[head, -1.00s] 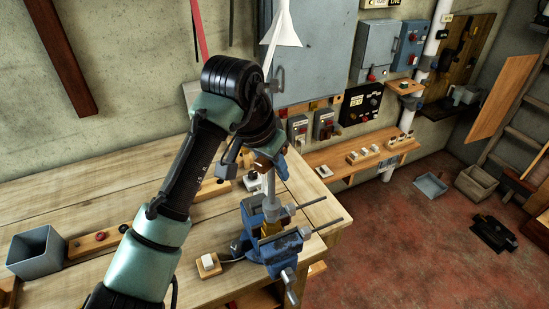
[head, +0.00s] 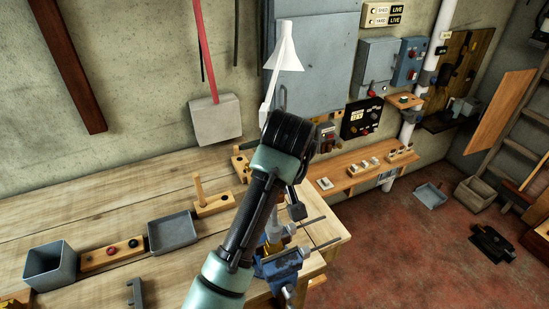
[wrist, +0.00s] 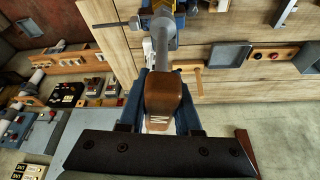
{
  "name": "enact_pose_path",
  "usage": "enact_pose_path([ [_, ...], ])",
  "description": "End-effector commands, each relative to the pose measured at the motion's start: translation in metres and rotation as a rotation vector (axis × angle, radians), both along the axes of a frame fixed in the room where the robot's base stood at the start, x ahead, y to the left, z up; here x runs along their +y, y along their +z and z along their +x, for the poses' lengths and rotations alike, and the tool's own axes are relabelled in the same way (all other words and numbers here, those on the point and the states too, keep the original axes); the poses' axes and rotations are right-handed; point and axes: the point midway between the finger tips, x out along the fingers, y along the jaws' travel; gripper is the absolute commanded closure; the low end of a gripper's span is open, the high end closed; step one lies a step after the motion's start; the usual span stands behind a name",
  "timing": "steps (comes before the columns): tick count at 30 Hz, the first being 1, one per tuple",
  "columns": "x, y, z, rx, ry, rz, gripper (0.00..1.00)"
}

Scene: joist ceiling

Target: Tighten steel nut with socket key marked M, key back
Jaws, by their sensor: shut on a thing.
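My gripper (wrist: 162,98) is shut on the brown wooden handle of the socket key (wrist: 164,92). In the head view the vise (head: 283,266) stands at the bench's right front corner, and my arm hides the handle and most of my gripper.
On the bench are a deep grey bin (head: 50,268), a board with coloured knobs (head: 112,254), a shallow grey tray (head: 172,233) and a wooden peg stand (head: 212,204). A white lamp shade (head: 285,50) hangs behind my arm. A low shelf with switches (head: 350,176) is right.

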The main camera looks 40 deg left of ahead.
Motion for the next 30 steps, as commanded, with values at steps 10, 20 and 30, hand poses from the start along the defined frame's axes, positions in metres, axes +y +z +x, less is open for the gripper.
enact_pose_path([
  [10,0.001,-0.001,0.0,-0.002,0.012,0.001,1.0],
  [20,0.0,-0.007,0.0,-0.002,0.009,0.001,1.0],
  [30,0.0,-0.017,0.0,-0.001,0.009,0.001,1.0],
])
